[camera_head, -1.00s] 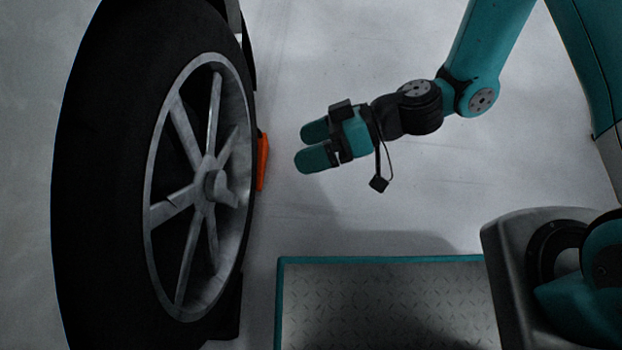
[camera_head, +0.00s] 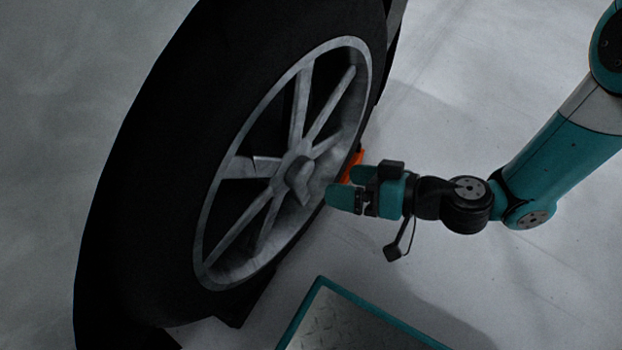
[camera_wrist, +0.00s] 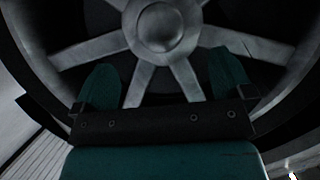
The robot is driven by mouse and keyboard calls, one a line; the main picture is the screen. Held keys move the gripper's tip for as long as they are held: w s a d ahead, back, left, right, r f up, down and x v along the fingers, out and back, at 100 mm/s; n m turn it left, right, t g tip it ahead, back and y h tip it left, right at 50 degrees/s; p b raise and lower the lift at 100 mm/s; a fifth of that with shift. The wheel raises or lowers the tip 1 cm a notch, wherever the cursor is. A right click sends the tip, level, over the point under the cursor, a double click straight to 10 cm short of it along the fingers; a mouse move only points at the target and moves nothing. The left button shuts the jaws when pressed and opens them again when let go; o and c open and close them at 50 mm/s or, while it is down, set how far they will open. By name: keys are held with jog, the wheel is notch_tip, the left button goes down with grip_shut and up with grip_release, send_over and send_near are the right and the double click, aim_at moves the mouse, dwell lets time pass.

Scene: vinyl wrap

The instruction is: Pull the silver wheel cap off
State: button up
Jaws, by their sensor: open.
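The silver wheel cap (camera_head: 298,179) juts from the centre of a spoked silver wheel in the head view. It is also the round knob at the hub in the wrist view (camera_wrist: 159,28). My gripper (camera_head: 347,186) is to the right of the cap, with its teal fingertips pointing at the wheel. In the wrist view, the two fingers (camera_wrist: 163,75) are spread apart with nothing between them. The cap lies beyond the fingertips, roughly centred between them and higher in the picture. The gripper appears apart from the cap.
A black tyre (camera_head: 150,220) surrounds the spoked rim. An orange object (camera_head: 353,163) shows behind my gripper, partly hidden. Grey floor (camera_head: 450,90) is clear at the upper right.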

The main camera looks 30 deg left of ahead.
aim_at(307, 177)
jog(key=b+x, duration=0.2)
jog(key=x, duration=0.6)
jog(key=c, duration=1.1)
jog(key=shift+d, duration=0.1)
jog(key=shift+d+b, duration=0.35)
jog(key=shift+d, duration=0.35)
jog(key=d+b, duration=0.1)
jog(key=d, duration=0.5)
jog(key=shift+s+d+b, duration=0.35)
dwell(0.6)
